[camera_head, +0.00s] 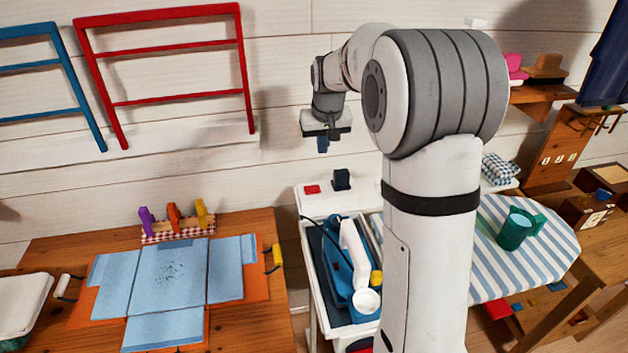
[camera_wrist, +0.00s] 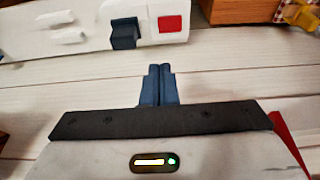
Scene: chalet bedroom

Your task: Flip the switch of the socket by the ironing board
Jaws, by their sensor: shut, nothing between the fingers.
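The socket is a long white block (camera_head: 325,203) on the wall side, left of the ironing board (camera_head: 545,250), which has a blue-and-white striped cover. It carries a red switch (camera_head: 312,189) and a dark plug (camera_head: 341,180). In the wrist view the white block (camera_wrist: 60,20) shows at the top, with the red switch (camera_wrist: 170,24) right of the dark plug (camera_wrist: 124,34). My gripper (camera_head: 322,146) is above the socket, apart from it. Its blue fingers (camera_wrist: 160,70) are together and empty. Which way the switch is tipped I cannot tell.
A blue iron (camera_head: 343,275) lies in a white tray just in front of the socket. A wooden table (camera_head: 50,245) with a light-blue folded cloth (camera_head: 170,275) stands left. A red rack (camera_head: 160,12) hangs on the plank wall.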

